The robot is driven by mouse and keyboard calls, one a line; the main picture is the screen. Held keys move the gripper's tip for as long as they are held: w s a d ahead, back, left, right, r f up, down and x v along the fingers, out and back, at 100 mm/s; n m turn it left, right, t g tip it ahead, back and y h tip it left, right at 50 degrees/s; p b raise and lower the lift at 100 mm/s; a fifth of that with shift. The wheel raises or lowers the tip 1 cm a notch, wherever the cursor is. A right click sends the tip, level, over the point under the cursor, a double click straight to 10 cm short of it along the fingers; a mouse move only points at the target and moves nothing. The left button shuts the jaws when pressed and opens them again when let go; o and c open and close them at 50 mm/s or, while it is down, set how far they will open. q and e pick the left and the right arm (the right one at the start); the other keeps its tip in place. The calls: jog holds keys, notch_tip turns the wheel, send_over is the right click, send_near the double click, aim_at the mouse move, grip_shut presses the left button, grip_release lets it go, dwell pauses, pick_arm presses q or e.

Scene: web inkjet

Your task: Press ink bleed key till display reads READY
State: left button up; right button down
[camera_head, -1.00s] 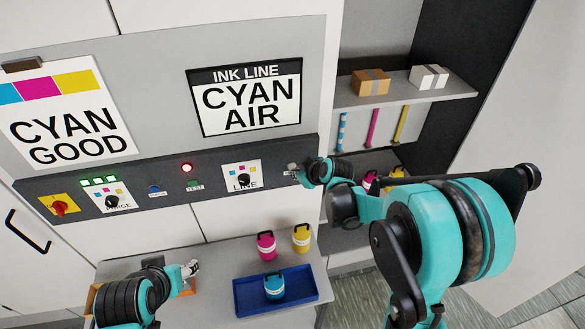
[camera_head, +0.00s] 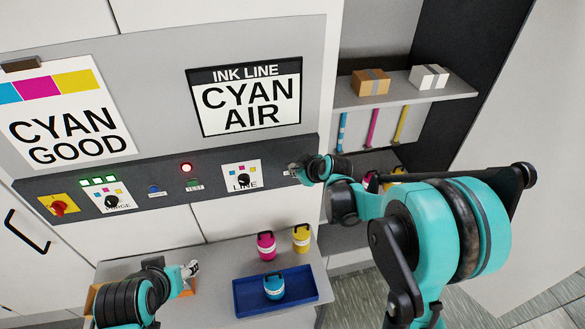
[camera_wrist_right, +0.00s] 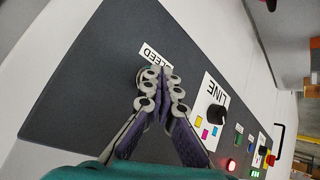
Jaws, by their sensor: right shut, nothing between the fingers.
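The display (camera_head: 247,97) reads "INK LINE" on top and "CYAN AIR" below. A dark control panel (camera_head: 225,186) runs under it. My right gripper (camera_head: 294,170) is at the panel's right end. In the right wrist view, its closed fingertips (camera_wrist_right: 162,84) lie over a white label (camera_wrist_right: 155,55) with "EED" showing. The fingers hold nothing. My left gripper (camera_head: 189,269) is low at the left, near the shelf, away from the panel; its jaw opening is unclear.
Left of my right gripper are the LINE knob (camera_head: 243,179), a lit red lamp (camera_head: 186,168), a blue button (camera_head: 154,190) and the PURGE knob (camera_head: 111,201). Below, a blue tray (camera_head: 243,307) holds a cyan bottle (camera_head: 274,287); magenta (camera_head: 266,246) and yellow (camera_head: 301,238) bottles stand behind it.

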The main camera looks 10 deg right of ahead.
jog(key=shift+s, duration=0.85)
jog(key=shift+s, duration=0.1)
jog(key=shift+s, duration=2.4)
